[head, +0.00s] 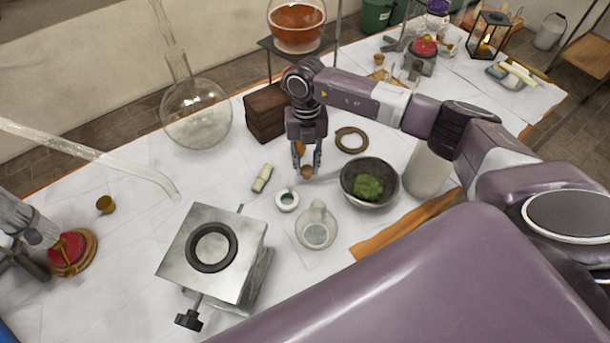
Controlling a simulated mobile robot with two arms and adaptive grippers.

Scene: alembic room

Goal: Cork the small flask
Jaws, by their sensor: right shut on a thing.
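The small flask (316,230), clear round glass with a short neck, stands upright on the white-covered table, left of and nearer than the dark bowl. My right gripper (307,167) points down beyond the flask, behind and slightly left of it. It is shut on a small brown cork (307,172), which shows between its fingertips. The cork is apart from the flask. Another cork (105,204) lies on the table at the left. My left gripper does not show.
A dark bowl of green matter (369,185), a small white jar (287,199), a pale stick (262,178) and a brown ring (351,140) are close by. A metal stand (190,265) is front left. A large round flask (197,120) and wooden block (264,112) stand behind.

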